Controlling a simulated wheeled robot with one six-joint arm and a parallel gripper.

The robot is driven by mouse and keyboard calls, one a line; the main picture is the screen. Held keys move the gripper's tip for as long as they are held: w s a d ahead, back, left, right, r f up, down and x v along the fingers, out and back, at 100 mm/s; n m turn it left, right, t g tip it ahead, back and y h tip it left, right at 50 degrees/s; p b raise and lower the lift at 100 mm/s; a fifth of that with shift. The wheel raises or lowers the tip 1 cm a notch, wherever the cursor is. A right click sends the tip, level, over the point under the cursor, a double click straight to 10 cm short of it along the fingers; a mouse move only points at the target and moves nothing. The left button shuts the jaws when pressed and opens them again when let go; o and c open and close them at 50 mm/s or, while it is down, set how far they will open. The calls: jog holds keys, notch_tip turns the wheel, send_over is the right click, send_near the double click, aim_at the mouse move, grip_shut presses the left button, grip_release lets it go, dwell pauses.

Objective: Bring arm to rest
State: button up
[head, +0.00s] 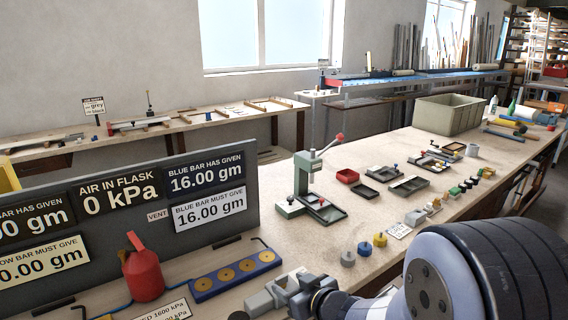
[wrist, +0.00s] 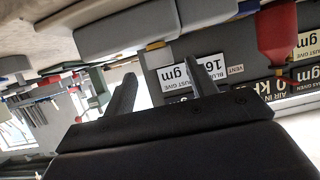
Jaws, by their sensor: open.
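My gripper (head: 318,292) is at the lower middle of the head view, low over the front of the workbench (head: 375,225), beside a grey block (head: 272,293). My pale, dark-banded arm reaches in from the lower right and hides part of the bench front. In the wrist view, my gripper (wrist: 156,76) has its two dark fingers spread apart with nothing seen between them. That view is upside down, with the sign board (wrist: 215,72) behind the fingers.
A red flask (head: 143,268) and a blue bar with yellow discs (head: 235,274) stand left of my gripper. A green press (head: 308,185) with a red-knobbed lever stands behind. Small trays and weights line the bench to the right.

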aim_at(282, 281)
jog(key=x, duration=0.4)
jog(key=shift+s+d+f+b, duration=0.1)
jog(key=shift+s+f+b, duration=0.1)
jog(key=shift+f+b, duration=0.15)
jog(key=shift+r+p, duration=0.45)
jog(key=shift+r, duration=0.75)
